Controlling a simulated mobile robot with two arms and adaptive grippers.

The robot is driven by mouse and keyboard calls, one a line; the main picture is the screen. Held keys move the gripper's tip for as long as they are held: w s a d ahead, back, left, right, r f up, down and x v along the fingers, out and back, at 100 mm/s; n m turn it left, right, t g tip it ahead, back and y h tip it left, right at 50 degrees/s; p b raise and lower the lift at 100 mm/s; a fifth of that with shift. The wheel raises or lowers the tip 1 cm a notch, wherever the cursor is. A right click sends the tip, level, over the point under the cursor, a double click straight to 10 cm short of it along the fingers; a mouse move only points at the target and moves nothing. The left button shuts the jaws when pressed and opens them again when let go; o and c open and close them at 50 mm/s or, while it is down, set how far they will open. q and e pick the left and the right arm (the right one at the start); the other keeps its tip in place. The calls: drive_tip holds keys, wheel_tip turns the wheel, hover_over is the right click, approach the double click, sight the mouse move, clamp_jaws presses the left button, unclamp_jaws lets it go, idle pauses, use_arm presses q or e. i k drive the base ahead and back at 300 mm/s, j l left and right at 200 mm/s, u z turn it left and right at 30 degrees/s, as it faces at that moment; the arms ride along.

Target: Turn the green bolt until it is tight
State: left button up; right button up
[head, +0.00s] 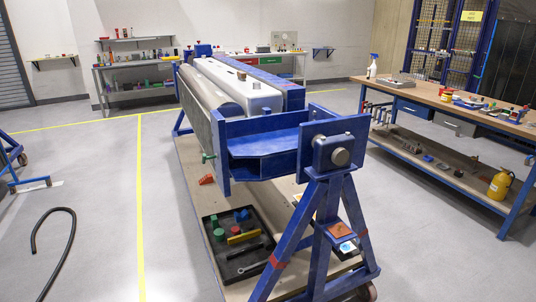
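A small green bolt (207,157) sticks out from the left side of the blue rotary jig (265,150), near the lower front corner of its end plate. It is small in the head view, and I cannot tell how far it is screwed in. Neither of my grippers shows in the head view, so nothing is seen touching the bolt.
A black tray (262,268) with several tools and coloured parts lies on the jig's base, near an orange-red piece (206,179). A wooden workbench (455,103) stands at right. A black hose (72,240) lies on the floor at left. The floor between hose and jig is clear.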

sight(203, 157)
drive_tip(key=z, duration=0.45)
drive_tip(key=i+j+z, duration=0.1)
drive_tip(key=z, duration=0.35)
drive_tip(key=j+z, duration=0.1)
drive_tip(key=z, duration=0.35)
drive_tip(key=j+z, duration=0.1)
drive_tip(key=z, duration=0.8)
drive_tip(key=j, duration=0.65)
drive_tip(key=k+j, duration=0.1)
drive_tip(key=j, duration=0.6)
drive_tip(key=j+z, duration=0.1)
drive_tip(key=j, duration=0.55)
drive_tip(key=k+j, duration=0.15)
drive_tip(key=j, duration=0.55)
drive_tip(key=k+j, duration=0.1)
drive_tip(key=j, duration=0.55)
